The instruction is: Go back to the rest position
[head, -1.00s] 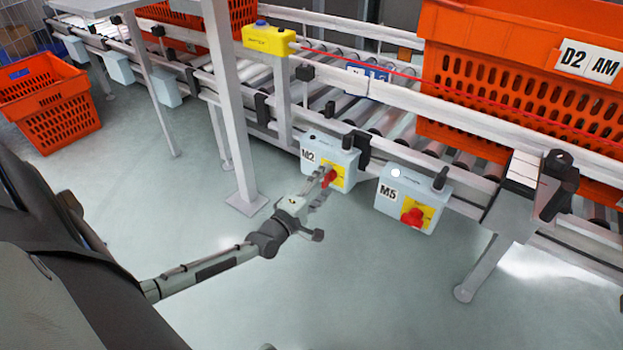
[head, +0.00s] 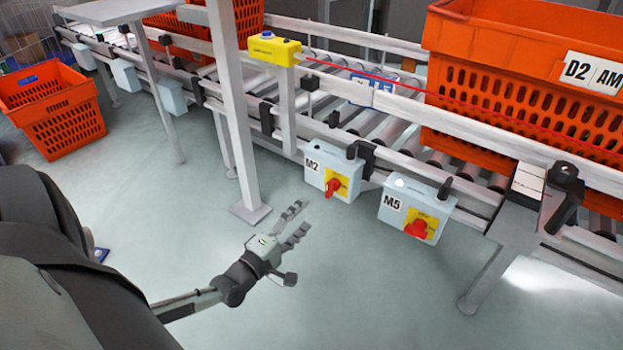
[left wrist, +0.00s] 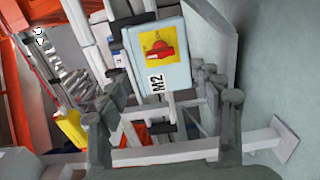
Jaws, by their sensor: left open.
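My left gripper (head: 294,221) is open and empty in the head view, over the bare floor and below left of the M2 switch box. The M2 box (head: 318,178) is pale blue-grey with a red knob (head: 333,187) on a yellow plate. In the left wrist view the M2 box (left wrist: 170,80) shows ahead, beyond the spread fingers (left wrist: 165,108), with a gap to them. The M5 box (head: 403,195), with its own red knob (head: 416,229), hangs to the right. My right gripper is not in view.
A roller conveyor (head: 390,125) with side rails runs across the back. An orange tote (head: 500,95) labelled D2 AM stands on it. A steel post (head: 232,110) with a foot plate stands left of my gripper. Another orange tote (head: 62,125) is on the floor at left. The front floor is clear.

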